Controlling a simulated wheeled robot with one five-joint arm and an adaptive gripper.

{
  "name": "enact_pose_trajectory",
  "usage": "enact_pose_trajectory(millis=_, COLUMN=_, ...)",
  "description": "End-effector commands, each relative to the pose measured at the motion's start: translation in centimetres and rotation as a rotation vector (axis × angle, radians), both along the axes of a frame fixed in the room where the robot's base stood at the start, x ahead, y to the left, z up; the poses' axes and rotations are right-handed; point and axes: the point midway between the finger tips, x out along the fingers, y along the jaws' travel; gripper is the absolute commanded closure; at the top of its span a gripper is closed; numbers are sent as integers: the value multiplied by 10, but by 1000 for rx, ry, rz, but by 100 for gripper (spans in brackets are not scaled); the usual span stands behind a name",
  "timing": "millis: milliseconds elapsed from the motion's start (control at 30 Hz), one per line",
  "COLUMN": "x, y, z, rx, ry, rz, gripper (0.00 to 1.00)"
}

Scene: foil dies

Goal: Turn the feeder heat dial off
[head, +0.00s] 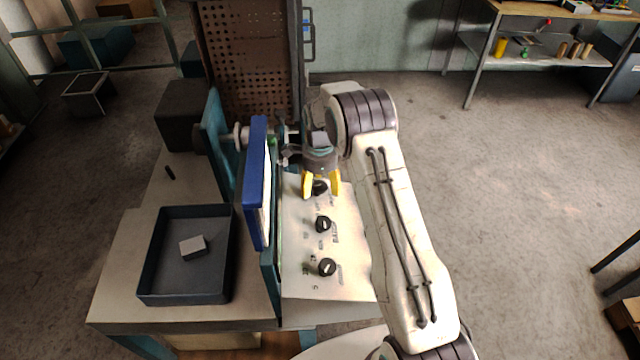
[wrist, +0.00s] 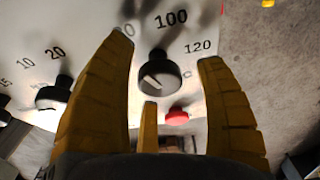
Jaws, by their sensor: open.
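A pale control panel (head: 300,285) carries three black dials in a row. The far dial (head: 319,188) lies between the yellow fingers of my gripper (head: 321,184). In the wrist view, a black dial (wrist: 158,76) with a white pointer line sits between my spread fingers, near numbers 100 and 120. My gripper is open; I cannot tell whether any finger touches the knob. The middle dial (head: 323,224) and near dial (head: 327,267) stand clear of it. Another black dial (wrist: 52,94) shows at left by 10 and 20. Which dial is the feeder heat one is not readable.
A red button (wrist: 177,115) sits below the dial in the wrist view. A blue upright frame (head: 257,185) stands along the panel's left side. A dark tray (head: 228,270) with a grey block (head: 193,246) lies further left. Open floor lies right of my arm.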

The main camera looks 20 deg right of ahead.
Motion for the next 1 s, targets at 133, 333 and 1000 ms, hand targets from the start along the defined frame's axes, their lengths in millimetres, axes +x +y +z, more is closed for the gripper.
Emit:
enact_pose_trajectory(millis=133, x=0, y=0, z=-1, rx=0, ry=0, rz=0, gripper=35)
enact_pose_trajectory(millis=333, x=0, y=0, z=-1, rx=0, ry=0, rz=0, gripper=39)
enact_pose_trajectory(millis=1000, x=0, y=0, z=-1, rx=0, ry=1, rz=1, gripper=94)
